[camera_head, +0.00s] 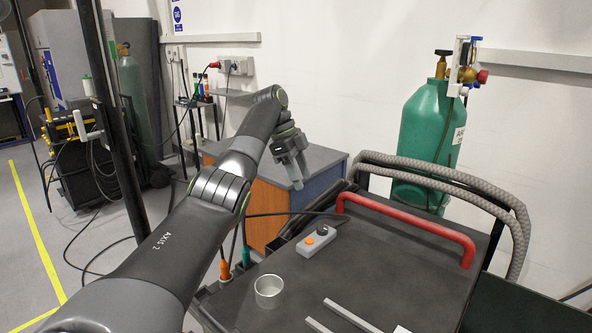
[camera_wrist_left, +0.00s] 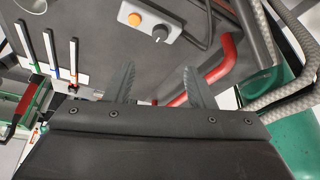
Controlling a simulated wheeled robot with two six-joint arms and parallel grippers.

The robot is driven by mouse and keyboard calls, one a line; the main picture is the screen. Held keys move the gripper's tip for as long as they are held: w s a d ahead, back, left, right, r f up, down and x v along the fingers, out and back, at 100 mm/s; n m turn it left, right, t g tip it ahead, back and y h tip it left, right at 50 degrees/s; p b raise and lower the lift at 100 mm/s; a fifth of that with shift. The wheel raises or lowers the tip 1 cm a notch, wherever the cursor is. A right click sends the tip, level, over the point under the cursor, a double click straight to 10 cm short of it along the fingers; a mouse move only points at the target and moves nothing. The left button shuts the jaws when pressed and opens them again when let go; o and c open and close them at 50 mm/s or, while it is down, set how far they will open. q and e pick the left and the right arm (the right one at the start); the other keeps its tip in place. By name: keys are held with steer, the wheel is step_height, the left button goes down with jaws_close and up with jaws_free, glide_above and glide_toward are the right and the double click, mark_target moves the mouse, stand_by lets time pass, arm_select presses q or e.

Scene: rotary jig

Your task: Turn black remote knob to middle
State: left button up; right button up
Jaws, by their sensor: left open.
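A small grey remote box (camera_head: 318,243) lies on the black cart top, with a cable from its far end. It carries a round black knob (camera_head: 322,229) and an orange button (camera_head: 309,241). In the left wrist view the black knob (camera_wrist_left: 159,32) and the orange button (camera_wrist_left: 134,19) show near the top. Which way the knob points is too small to tell. My left gripper (camera_head: 296,172) is open and empty, above and behind the remote in the head view. Its fingers (camera_wrist_left: 158,82) are spread apart, clear of the knob. My right gripper is not in view.
A red handle (camera_head: 405,224) bends over the cart's far side, near the remote. A green gas cylinder (camera_head: 430,140) and grey hoses (camera_head: 450,175) stand behind. The cart top right of the remote is clear.

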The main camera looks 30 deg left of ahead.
arm_select(q)
steer(key=shift+v, duration=1.5)
